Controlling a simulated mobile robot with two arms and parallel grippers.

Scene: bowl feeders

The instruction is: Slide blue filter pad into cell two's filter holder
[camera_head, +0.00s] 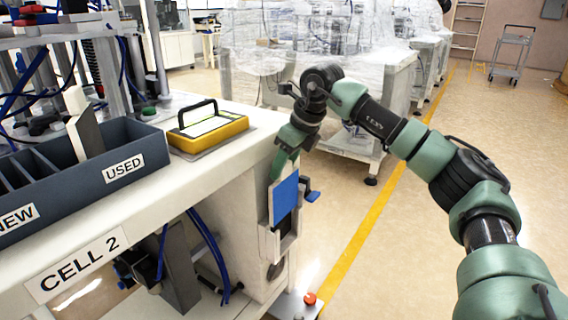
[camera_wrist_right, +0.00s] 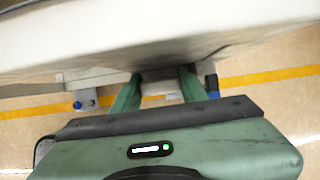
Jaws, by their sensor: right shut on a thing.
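The blue filter pad (camera_head: 285,199) is upright at the end face of the cell 2 bench, below my right gripper (camera_head: 285,163). The right gripper points down, with its green fingers closed on the pad's upper end. The pale filter holder (camera_head: 269,243) is on that end face, around or just behind the pad's lower part; I cannot tell how deep the pad sits in it. A blue lever (camera_head: 312,196) sticks out at its right. In the right wrist view, the fingers (camera_wrist_right: 158,88) stand apart at the bench edge; the pad is hard to make out. My left gripper is out of view.
The grey bin (camera_head: 75,165) marked NEW and USED holds a pale pad (camera_head: 86,134) in its used part. A yellow-framed tray with a black handle (camera_head: 208,132) is on the bench (camera_head: 195,178). Blue hoses hang below.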

